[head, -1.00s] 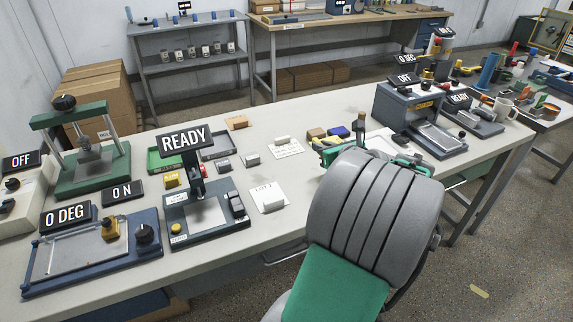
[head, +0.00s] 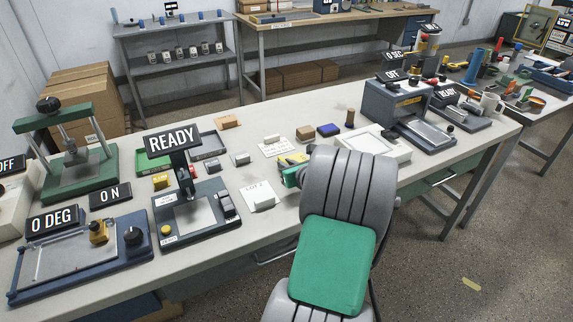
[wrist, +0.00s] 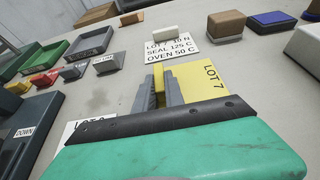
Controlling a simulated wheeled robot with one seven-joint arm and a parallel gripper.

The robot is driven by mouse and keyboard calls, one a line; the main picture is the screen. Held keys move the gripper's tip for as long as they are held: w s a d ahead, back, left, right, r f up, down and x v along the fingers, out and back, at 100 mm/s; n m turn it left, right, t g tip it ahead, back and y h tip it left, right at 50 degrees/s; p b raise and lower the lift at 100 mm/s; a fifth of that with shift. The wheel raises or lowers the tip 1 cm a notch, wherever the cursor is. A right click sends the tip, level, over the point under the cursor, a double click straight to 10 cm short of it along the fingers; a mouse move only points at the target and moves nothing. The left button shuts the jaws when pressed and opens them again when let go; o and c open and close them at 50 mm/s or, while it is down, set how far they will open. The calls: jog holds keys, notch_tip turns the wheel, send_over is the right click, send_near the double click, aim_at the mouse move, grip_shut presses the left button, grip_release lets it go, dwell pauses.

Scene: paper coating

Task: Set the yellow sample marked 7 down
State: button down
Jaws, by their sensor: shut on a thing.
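My gripper (wrist: 160,90) is shut on the yellow sample (wrist: 198,82), a flat sheet marked LOT 7. The sheet extends to the right of the fingers and its lower part is hidden behind my green gripper body. In the head view, a piece of the yellow sample (head: 292,159) shows over the bench, left of my arm. A white card (wrist: 180,48) reading LOT 7, 10 N, SEAL 125 C, OVEN 50 C lies just beyond the sample. I cannot tell whether the sample touches the bench.
A white block (wrist: 165,33) stands by the LOT 7 card. Brown (head: 305,133) and blue (head: 328,130) blocks sit to the right. Another lot card (head: 252,192) and the READY device (head: 197,220) are left of my gripper. The bench between the cards is bare.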

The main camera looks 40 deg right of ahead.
jog(key=c, duration=1.4)
grip_release()
